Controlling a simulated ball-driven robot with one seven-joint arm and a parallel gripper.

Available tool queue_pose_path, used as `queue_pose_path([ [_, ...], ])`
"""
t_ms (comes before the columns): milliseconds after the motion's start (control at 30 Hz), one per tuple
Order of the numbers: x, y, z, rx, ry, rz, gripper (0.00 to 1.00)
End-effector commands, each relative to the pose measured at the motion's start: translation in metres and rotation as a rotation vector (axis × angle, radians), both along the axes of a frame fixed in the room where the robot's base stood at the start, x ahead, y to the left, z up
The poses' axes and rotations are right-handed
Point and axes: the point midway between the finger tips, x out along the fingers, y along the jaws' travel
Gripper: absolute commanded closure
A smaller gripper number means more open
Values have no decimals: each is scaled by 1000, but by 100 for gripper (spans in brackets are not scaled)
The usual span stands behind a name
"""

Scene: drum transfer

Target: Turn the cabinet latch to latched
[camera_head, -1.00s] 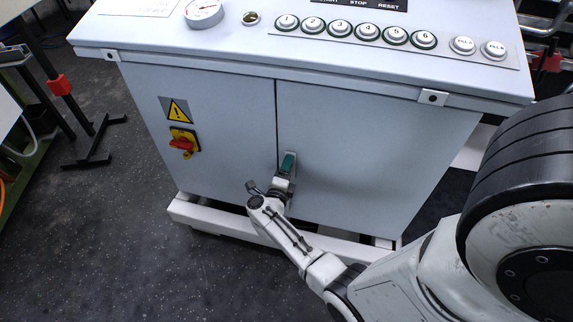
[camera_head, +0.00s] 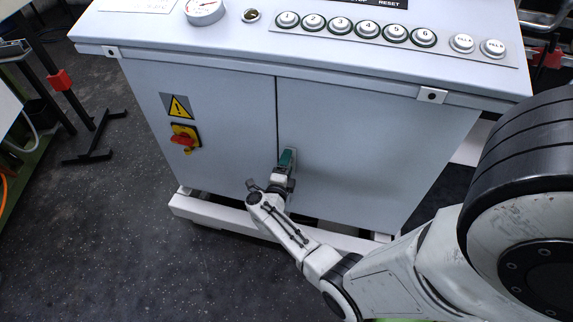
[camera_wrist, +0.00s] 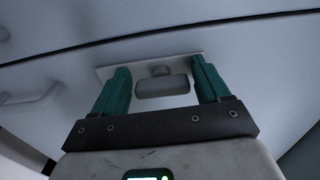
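The cabinet latch shows in the wrist view as a short grey handle (camera_wrist: 162,88) on a pale plate (camera_wrist: 185,62). Its long side lies roughly along the dark door seam. My gripper (camera_wrist: 162,82) is open, with one teal finger on each side of the handle and a visible gap at both ends. In the head view my gripper (camera_head: 287,160) is at the cabinet front (camera_head: 345,150), just right of the door seam. There it hides the latch. I cannot tell how deep the fingers reach around the handle.
A red and yellow rotary switch (camera_head: 184,140) sits left of my gripper, below a yellow warning sign (camera_head: 177,106). A row of numbered buttons (camera_head: 340,27) and a gauge (camera_head: 204,10) are on the top panel. A white base rail (camera_head: 215,213) runs below the doors.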

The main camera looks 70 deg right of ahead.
Motion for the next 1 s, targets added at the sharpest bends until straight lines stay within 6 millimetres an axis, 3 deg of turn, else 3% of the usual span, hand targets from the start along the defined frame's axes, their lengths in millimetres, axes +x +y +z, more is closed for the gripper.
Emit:
queue_pose_path([
  [100, 0, 0, 0, 0, -1, -1, 15],
  [433, 0, 7, 1, -1, -2, 0, 15],
  [800, -5, 73, 1, 0, -1, 4, 15],
  [1000, -8, 99, 0, 0, -1, 1, 15],
])
